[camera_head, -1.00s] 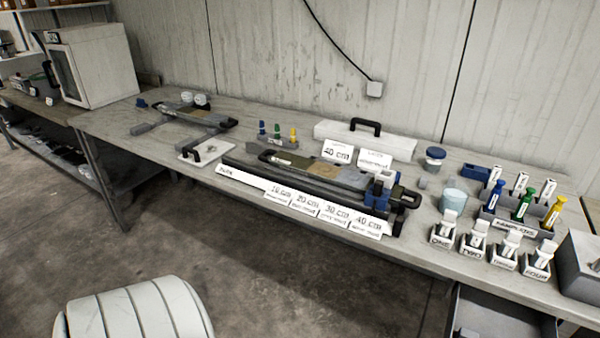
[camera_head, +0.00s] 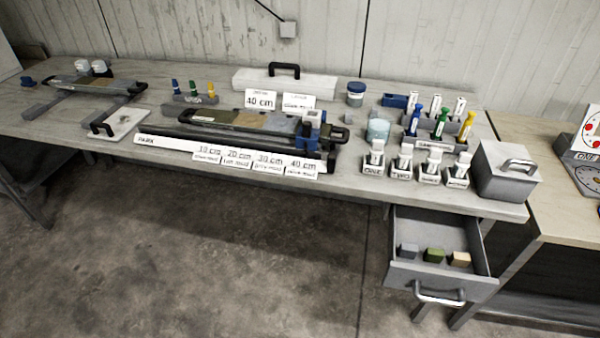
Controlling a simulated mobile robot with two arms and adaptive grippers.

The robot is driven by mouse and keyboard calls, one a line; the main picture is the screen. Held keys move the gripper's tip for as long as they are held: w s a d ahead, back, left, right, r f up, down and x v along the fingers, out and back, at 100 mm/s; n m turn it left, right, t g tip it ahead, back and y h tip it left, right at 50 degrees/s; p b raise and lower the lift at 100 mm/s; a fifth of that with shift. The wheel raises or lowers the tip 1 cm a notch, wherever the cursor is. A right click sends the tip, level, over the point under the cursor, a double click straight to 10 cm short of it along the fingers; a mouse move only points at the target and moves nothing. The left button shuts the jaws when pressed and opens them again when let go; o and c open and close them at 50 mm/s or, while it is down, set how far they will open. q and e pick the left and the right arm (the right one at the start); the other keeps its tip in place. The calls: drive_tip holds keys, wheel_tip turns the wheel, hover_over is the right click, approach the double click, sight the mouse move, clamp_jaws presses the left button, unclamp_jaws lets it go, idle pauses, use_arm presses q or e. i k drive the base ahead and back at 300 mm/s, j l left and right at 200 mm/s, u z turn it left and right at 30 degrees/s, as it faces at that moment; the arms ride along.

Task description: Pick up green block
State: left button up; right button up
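The green block (camera_head: 434,255) lies in the open grey drawer (camera_head: 398,271) under the right part of the workbench, near the drawer's front wall. It sits between a grey block (camera_head: 408,251) on its left and a tan block (camera_head: 459,259) on its right. Neither of my grippers is in view.
The workbench (camera_head: 362,188) holds a core tray (camera_head: 250,120), label cards, several small labelled holders (camera_head: 402,166) and a grey lidded box (camera_head: 506,172) above the drawer. The drawer's handle (camera_head: 440,298) faces the open floor (camera_head: 250,260). Another table (camera_head: 545,160) stands at right.

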sight(430, 254)
drive_tip(key=l+z, duration=0.15)
drive_tip(key=z, duration=0.3)
drive_tip(key=l+z, duration=0.15)
drive_tip(key=z, duration=0.35)
drive_tip(key=i, duration=0.05)
